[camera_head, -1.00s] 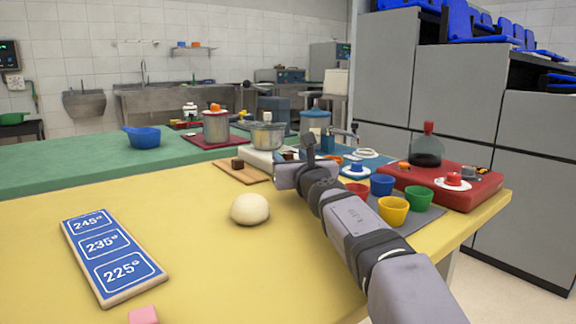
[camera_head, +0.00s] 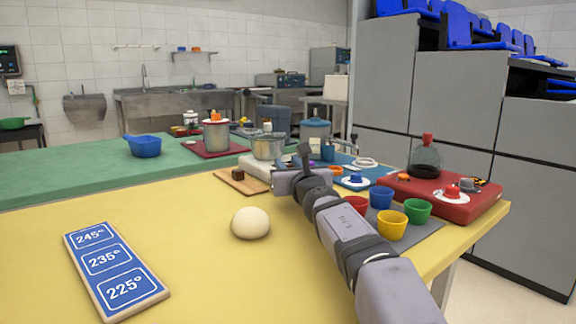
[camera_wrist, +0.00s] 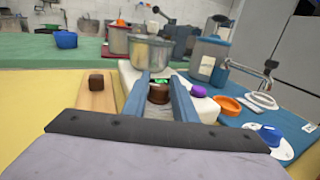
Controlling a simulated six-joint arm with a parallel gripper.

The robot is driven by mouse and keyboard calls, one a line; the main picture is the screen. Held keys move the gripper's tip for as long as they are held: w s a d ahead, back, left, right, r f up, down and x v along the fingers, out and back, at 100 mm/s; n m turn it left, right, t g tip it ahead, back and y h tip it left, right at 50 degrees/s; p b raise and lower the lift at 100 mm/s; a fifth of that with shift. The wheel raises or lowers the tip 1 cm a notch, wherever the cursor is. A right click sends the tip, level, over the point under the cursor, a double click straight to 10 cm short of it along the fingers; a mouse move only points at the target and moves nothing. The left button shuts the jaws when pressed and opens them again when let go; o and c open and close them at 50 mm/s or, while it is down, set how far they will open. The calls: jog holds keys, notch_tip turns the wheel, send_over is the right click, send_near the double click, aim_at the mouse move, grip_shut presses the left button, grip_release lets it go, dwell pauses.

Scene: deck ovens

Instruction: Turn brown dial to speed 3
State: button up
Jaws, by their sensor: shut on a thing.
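The brown dial (camera_wrist: 158,93) is on the front of a white appliance (camera_wrist: 198,104), under a metal pot (camera_wrist: 150,50). My gripper (camera_wrist: 160,84) is shut on the dial, with one blue-grey finger on each side of it in the wrist view. A small green lit display (camera_wrist: 160,80) shows just behind the dial, too small to read. A purple knob (camera_wrist: 198,90) sits to the right of the dial. In the head view my gripper (camera_head: 276,172) is at the appliance's front, and its wrist hides the dial.
A brown cube (camera_wrist: 96,81) stands on a wooden board (camera_wrist: 97,98) to the left. An orange ring (camera_wrist: 228,103) and a blue-knobbed white dish (camera_wrist: 272,140) lie to the right. A dough ball (camera_head: 250,223) rests on the yellow table (camera_head: 200,270).

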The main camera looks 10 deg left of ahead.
jog(key=shift+a+r+h+p, duration=0.1)
jog(key=shift+r+h+p, duration=0.05)
jog(key=shift+h+p, duration=0.2)
jog(key=shift+r+m+t+h+p, duration=0.1)
jog(key=shift+m+t+h+p, duration=0.4)
jog(key=shift+m+h+p, duration=0.95)
jog(key=shift+m+h, duration=0.05)
jog(key=shift+h, duration=0.45)
jog(key=shift+f, duration=0.2)
jog(key=o, duration=1)
jog(key=shift+s, duration=0.1)
